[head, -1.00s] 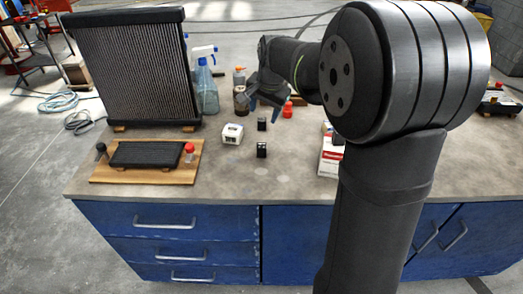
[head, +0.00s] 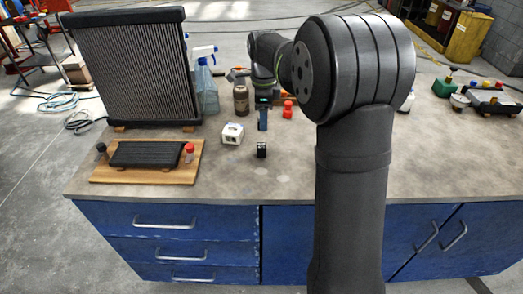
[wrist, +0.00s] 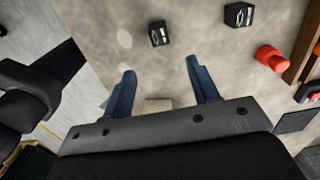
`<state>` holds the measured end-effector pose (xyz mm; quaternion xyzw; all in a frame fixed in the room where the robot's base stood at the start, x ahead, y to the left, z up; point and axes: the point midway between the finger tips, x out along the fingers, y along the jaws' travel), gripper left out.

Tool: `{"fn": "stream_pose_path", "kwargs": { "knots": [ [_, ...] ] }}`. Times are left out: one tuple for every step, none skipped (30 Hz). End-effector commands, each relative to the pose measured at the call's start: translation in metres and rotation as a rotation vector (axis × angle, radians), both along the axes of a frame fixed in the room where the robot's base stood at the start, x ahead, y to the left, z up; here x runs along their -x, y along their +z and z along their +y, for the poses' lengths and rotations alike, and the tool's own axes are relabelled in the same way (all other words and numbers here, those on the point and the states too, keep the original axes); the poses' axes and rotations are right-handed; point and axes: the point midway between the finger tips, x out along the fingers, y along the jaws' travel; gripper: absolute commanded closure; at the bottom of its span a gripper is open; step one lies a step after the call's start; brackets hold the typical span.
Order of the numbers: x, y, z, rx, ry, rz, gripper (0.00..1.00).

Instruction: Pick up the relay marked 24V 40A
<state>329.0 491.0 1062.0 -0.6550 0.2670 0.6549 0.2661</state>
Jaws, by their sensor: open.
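Two small black relays with white markings show in the wrist view, one near the top middle (wrist: 159,33) and one farther right (wrist: 238,14). The markings are too small to read, so I cannot tell which is 24V 40A. My gripper (head: 263,122) points down over the bench, behind the visible relay. In the wrist view my gripper (wrist: 163,85) is open, its blue fingers apart, with no relay between them. Both relays lie beyond the fingertips.
A brown bottle (head: 241,98) and spray bottle (head: 207,88) stand behind. A wooden board (head: 190,175) and a large radiator (head: 135,70) are at left. The bench front is clear.

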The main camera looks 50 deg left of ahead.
Motion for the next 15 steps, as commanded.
{"fn": "stream_pose_path", "kwargs": {
  "knots": [
    [0.000, -0.013, 0.000, 0.004, 0.000, 0.002, 0.45],
    [0.000, -0.019, -0.001, 0.004, 0.001, 0.002, 0.45],
    [0.001, -0.028, -0.001, 0.004, 0.001, 0.002, 0.45],
    [0.001, -0.034, 0.000, 0.004, 0.001, 0.002, 0.45],
    [0.000, -0.040, 0.000, 0.002, 0.001, 0.002, 0.45],
    [0.001, -0.048, 0.000, 0.003, 0.001, 0.003, 0.45],
    [0.001, -0.052, 0.000, 0.002, 0.001, 0.002, 0.45],
    [0.001, -0.056, 0.000, 0.001, 0.001, 0.001, 0.45],
    [0.000, -0.061, 0.000, 0.001, 0.001, 0.001, 0.45],
    [0.000, -0.064, 0.000, 0.001, 0.001, 0.001, 0.45],
    [0.000, -0.067, 0.000, 0.000, 0.001, 0.000, 0.45],
    [0.000, -0.069, 0.000, 0.000, 0.001, 0.000, 0.45],
    [0.000, -0.070, 0.000, 0.000, 0.001, 0.000, 0.45],
    [0.001, -0.072, 0.000, 0.001, 0.002, 0.001, 0.45],
    [0.001, -0.074, 0.000, 0.001, 0.002, 0.001, 0.45]
  ]
}}
